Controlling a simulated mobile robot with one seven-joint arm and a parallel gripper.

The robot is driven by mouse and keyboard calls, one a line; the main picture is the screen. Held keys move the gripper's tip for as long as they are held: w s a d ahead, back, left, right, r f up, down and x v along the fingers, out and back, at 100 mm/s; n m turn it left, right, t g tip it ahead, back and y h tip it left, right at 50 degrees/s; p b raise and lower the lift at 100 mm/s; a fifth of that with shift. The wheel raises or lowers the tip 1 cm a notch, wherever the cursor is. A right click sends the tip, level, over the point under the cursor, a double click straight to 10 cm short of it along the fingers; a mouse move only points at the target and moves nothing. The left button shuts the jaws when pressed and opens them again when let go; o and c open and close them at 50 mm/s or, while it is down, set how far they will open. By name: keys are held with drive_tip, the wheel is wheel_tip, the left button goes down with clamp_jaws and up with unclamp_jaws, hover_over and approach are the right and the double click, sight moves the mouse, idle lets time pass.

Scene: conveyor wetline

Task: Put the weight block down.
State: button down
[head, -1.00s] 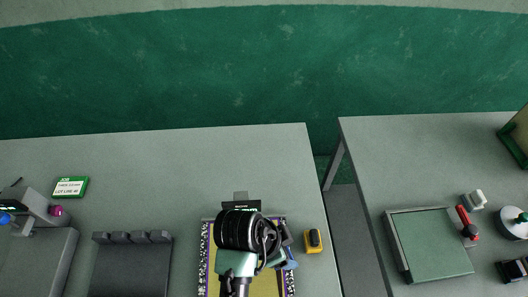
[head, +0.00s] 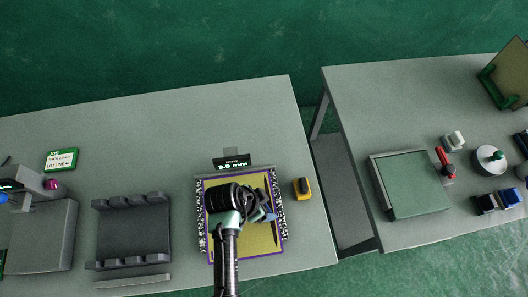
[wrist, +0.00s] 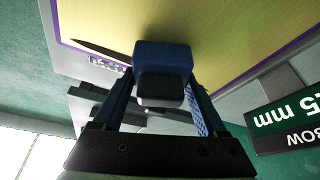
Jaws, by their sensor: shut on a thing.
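The weight block (wrist: 163,60) is a blue block with a dark lower part. In the wrist view it sits between the fingers of my gripper (wrist: 163,92), which is shut on it. In the head view my gripper (head: 262,213) is over the right part of a yellow panel (head: 228,247) with a purple border, and my wrist hides most of the block. The panel fills the top of the wrist view (wrist: 255,45) behind the block. I cannot tell whether the block touches it. A dark pointed streak shows on the panel beside the block.
A small display reading in mm (head: 231,162) stands behind the panel. A yellow and black device (head: 302,189) lies to its right. A dark grey rack (head: 130,232) stands left. Across a gap, the right table holds a green-topped plate (head: 412,185) and small items.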

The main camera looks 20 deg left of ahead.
drive_tip(key=shift+f, duration=0.1)
unclamp_jaws()
drive_tip(key=shift+r, duration=0.2)
drive_tip(key=b+v, duration=0.1)
drive_tip(key=v, duration=1.1)
drive_tip(key=shift+f, duration=0.1)
